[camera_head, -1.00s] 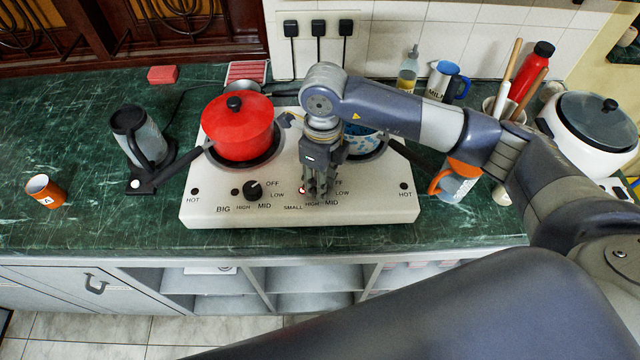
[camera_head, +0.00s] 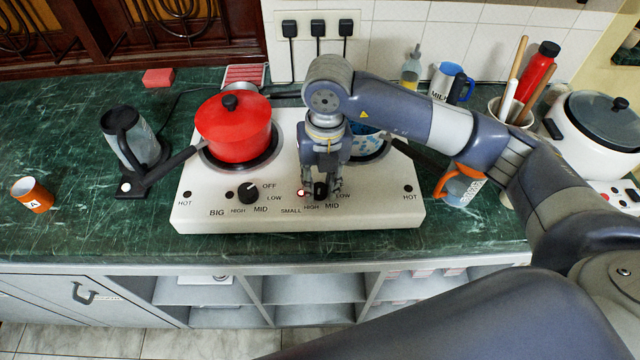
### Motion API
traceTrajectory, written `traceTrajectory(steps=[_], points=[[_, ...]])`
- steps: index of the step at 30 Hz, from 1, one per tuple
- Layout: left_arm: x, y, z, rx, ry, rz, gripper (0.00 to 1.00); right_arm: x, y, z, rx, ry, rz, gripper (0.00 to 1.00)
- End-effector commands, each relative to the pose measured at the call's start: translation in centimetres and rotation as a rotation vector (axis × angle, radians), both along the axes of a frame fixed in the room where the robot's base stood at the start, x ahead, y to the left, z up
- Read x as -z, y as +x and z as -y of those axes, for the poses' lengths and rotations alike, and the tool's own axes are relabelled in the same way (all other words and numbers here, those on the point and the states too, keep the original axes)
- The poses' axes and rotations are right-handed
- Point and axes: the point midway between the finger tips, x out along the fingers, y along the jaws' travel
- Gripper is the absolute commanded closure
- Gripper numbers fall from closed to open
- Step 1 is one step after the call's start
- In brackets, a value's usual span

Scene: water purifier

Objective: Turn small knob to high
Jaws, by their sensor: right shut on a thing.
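The white two-burner stove (camera_head: 200,211) stands on the green counter. The small knob (camera_head: 320,189) is black and sits on its right front, with HIGH, MID and LOW printed around it; a small red light glows to its left. My right gripper (camera_head: 321,191) points down over the small knob, with its fingers shut on it. The fingers partly hide the knob and the print above it, so I cannot read its setting. The big knob (camera_head: 247,192) is black and sits to the left. My left gripper is not in view.
A red pot (camera_head: 233,128) is on the left burner. A blue-patterned pot (camera_head: 364,142) on the right burner is partly behind my arm. An orange-and-glass mug (camera_head: 461,186) stands right of the stove. A white cooker (camera_head: 598,128) is farther right. The counter's left front is mostly clear.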

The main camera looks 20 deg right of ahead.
Motion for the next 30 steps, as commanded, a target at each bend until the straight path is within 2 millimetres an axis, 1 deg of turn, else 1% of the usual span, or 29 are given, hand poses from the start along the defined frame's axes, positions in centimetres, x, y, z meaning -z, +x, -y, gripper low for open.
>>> traceTrajectory(steps=[6, 12, 29, 30], points=[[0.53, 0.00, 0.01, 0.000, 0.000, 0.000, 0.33, 0.02, 0.03, -0.01, 0.127, 0.000, 0.002, 0.98], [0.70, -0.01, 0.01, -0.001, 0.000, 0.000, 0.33, -0.03, 0.01, -0.02, 0.193, 0.000, 0.001, 0.98], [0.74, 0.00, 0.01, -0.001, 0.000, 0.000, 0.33, -0.06, -0.01, -0.04, 0.220, 0.000, 0.000, 0.98], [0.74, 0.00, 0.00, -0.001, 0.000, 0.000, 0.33, -0.06, -0.01, -0.04, 0.220, 0.000, 0.000, 0.67]])
